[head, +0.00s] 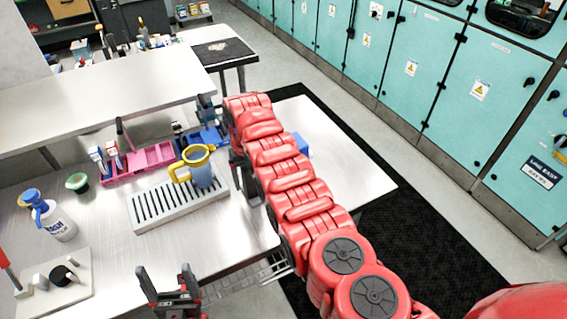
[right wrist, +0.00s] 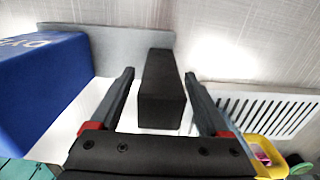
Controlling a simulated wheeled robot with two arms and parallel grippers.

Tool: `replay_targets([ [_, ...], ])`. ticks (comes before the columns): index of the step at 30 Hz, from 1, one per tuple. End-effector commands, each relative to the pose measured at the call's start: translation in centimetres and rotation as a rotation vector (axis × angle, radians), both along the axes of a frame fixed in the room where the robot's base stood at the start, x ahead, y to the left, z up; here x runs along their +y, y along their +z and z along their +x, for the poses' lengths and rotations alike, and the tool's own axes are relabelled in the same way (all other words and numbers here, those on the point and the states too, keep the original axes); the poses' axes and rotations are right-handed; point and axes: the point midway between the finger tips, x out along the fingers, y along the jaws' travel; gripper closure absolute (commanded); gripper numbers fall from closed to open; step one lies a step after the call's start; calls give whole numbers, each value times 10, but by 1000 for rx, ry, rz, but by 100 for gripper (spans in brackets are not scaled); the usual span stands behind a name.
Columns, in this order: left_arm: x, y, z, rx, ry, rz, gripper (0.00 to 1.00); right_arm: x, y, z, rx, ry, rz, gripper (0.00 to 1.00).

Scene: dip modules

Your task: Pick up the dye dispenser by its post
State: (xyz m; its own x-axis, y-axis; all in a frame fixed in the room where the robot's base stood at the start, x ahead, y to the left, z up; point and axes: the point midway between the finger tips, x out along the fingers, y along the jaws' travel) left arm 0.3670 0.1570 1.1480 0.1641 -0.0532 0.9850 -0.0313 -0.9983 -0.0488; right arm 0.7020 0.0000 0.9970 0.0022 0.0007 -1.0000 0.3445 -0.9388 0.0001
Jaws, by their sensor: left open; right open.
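The dye dispenser shows in the right wrist view as a blue box (right wrist: 45,85) with partly cut-off white lettering and an upright black post (right wrist: 161,88) beside it, over a grey plate. In the head view only a bit of blue, likely its box (head: 304,144), shows behind my red right arm. My right gripper (right wrist: 159,75) is open, one finger on each side of the post. A gap shows on both sides; contact is not visible. In the head view this gripper (head: 243,180) is partly hidden by the arm. My left gripper (head: 169,285) is open and empty at the table's front edge.
A slotted drain tray (head: 150,212) bears a blue jug (head: 201,174) with a yellow rim and handle, close to my right gripper. Pink (head: 150,158) and blue (head: 212,137) bins stand behind. A wash bottle (head: 58,222) and green bowl (head: 77,182) are at left.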

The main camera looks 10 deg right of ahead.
Motion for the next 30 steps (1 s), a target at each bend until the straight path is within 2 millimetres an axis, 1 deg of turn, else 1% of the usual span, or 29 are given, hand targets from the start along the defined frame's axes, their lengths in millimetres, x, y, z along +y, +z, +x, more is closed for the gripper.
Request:
replay_targets([
  [3, 0, 1, 0, 1, 0, 0, 20, 0, -10, -2, 6, -1, -1, 20],
  [5, 0, 1, 0, 1, 0, 0, 20, 0, -13, -1, 4, -1, 0, 20],
  [12, 0, 1, 0, 1, 0, 0, 20, 0, -15, -1, 1, -1, 0, 20],
  [13, 0, 1, 0, 1, 0, 0, 20, 0, -15, -1, 1, -1, 0, 22],
  [17, 0, 1, 0, 1, 0, 0, 20, 0, -15, -1, 1, -1, 0, 45],
  [18, 0, 1, 0, 1, 0, 0, 20, 0, -15, -1, 2, -1, 0, 52],
  [20, 0, 1, 0, 1, 0, 0, 20, 0, -15, -1, 2, -1, -1, 63],
  [21, 0, 1, 0, 1, 0, 0, 20, 0, -15, -1, 2, -1, 0, 70],
  [23, 0, 1, 0, 1, 0, 0, 20, 0, -15, -1, 2, -1, 0, 81],
  [24, 0, 1, 0, 1, 0, 0, 20, 0, -15, -1, 2, -1, 0, 88],
  [26, 0, 1, 0, 0, 0, 0, 20, 0, -15, -1, 2, -1, 0, 99],
  [30, 0, 1, 0, 1, 0, 0, 20, 0, -14, -1, 2, -1, 0, 100],
])
